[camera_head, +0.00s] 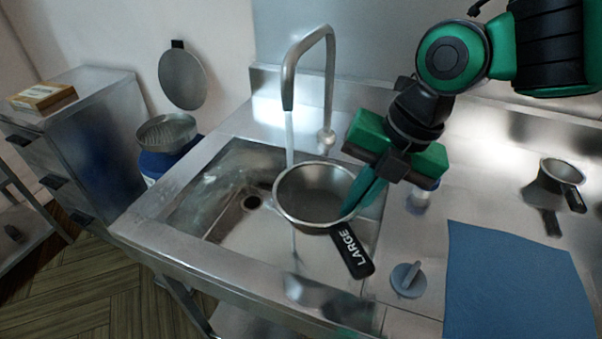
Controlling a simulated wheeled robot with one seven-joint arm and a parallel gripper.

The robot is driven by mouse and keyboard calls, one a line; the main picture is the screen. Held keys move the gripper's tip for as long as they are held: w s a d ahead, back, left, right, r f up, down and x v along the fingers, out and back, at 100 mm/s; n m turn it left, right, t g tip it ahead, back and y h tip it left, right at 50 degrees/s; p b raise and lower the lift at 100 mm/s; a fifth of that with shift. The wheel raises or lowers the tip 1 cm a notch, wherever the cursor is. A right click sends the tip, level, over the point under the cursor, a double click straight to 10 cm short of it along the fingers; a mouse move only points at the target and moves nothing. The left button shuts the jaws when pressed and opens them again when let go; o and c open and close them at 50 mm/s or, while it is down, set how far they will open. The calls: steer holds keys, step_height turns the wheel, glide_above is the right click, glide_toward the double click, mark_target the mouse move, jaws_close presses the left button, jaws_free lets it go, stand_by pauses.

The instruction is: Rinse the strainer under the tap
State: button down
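The strainer (308,190) is a round metal bowl with a black handle (352,252) marked LARGE. It is over the right part of the sink (195,222), its handle pointing toward the front right. My gripper (360,192) comes from the upper right, its green fingers shut on the strainer's right rim; part of that rim is hidden behind them. The tap (290,85) is running. Its thin water stream (289,140) comes down at the strainer's back left, and water also shows below the bowl. I cannot tell exactly where the stream meets the strainer.
A grey knob (407,280) sits on the counter right of the sink. A blue mat (515,290) lies at the front right. A small metal pan (558,174) with a black handle is farther right.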

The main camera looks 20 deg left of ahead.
stand_by(0.6)
steer(key=s+d+r, duration=0.3)
steer(key=s+r, duration=0.1)
stand_by(0.6)
stand_by(0.6)
